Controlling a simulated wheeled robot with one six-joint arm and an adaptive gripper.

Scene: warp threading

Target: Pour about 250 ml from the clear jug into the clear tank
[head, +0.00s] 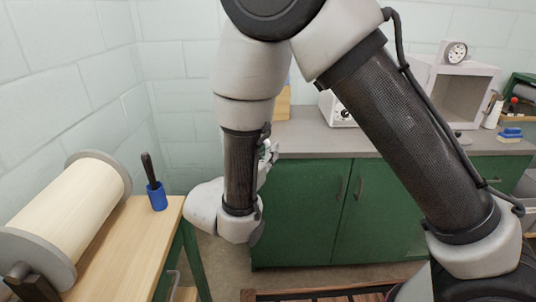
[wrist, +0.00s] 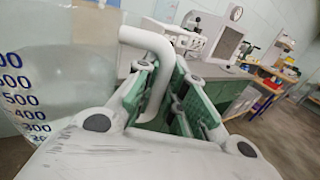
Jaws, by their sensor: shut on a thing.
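The clear jug (wrist: 62,85) fills the left of the wrist view, close to the camera, with blue volume numbers on its wall. Its white handle (wrist: 150,48) lies between the green-padded fingers of my gripper (wrist: 172,85), which is shut on it. The liquid level in the jug cannot be made out surely. In the head view only a small part of my gripper (head: 267,152) shows past my arm, and the jug is hidden there. I cannot make out the clear tank in either view.
A wooden table (head: 140,230) at the left holds a large cream roll (head: 75,205) and a blue cup (head: 156,196) with a black-handled tool. A grey counter (head: 310,140) on green cabinets (head: 310,205) runs along the back, with an open-fronted grey box (head: 462,92). Floor shows between them.

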